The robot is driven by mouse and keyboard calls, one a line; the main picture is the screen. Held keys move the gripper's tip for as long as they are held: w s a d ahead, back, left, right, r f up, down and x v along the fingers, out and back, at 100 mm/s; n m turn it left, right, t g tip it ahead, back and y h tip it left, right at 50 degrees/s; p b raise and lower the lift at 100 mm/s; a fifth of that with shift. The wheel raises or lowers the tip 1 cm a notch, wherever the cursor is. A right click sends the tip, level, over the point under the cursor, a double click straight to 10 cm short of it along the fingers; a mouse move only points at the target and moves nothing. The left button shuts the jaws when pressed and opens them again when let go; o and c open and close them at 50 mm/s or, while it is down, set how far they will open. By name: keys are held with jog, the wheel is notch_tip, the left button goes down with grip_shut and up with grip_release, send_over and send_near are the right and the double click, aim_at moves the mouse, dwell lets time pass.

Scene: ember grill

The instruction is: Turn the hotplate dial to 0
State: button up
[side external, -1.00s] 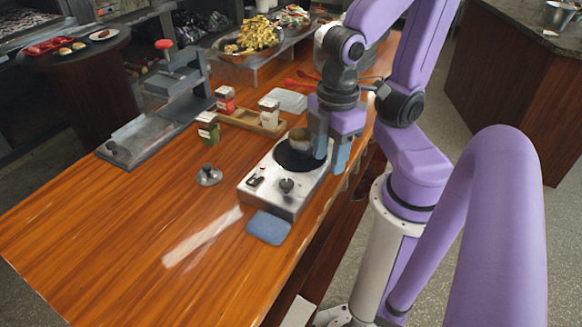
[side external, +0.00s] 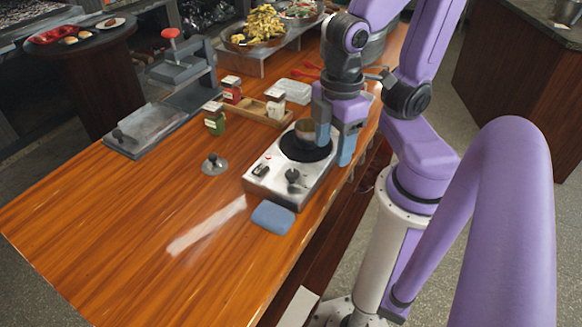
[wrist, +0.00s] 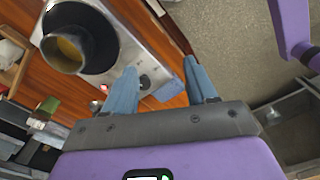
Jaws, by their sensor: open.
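The hotplate (side external: 262,187) is a silver box with a round black plate (side external: 288,148) at the back, standing near the right edge of the wooden counter. Its dark dial (side external: 292,176) is on the front part of its top, beside a small switch with a red light (side external: 264,165). A cup-like pot (side external: 306,131) sits on the plate; it also shows in the wrist view (wrist: 62,54). My gripper (side external: 331,155) is over the back right of the hotplate, beside the pot. In the wrist view its blue fingers (wrist: 162,82) are apart and empty, with the dial (wrist: 145,81) between them, close to the left finger. The dial's setting is unreadable.
A blue cloth (side external: 272,217) lies in front of the hotplate. A small lid (side external: 214,165) lies to its left. A wooden tray (side external: 250,111) with shaker jars is behind. The front left of the counter is clear.

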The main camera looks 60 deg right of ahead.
jog(key=w+a+r+m+g, duration=0.2)
jog(key=w+r+m, duration=0.3)
jog(key=w+m, duration=0.3)
jog(key=m+g+y, duration=0.1)
jog(key=m+g, duration=0.1)
jog(key=m, duration=0.5)
send_near(292, 173)
jog(key=x, duration=0.8)
jog(key=c, duration=1.1)
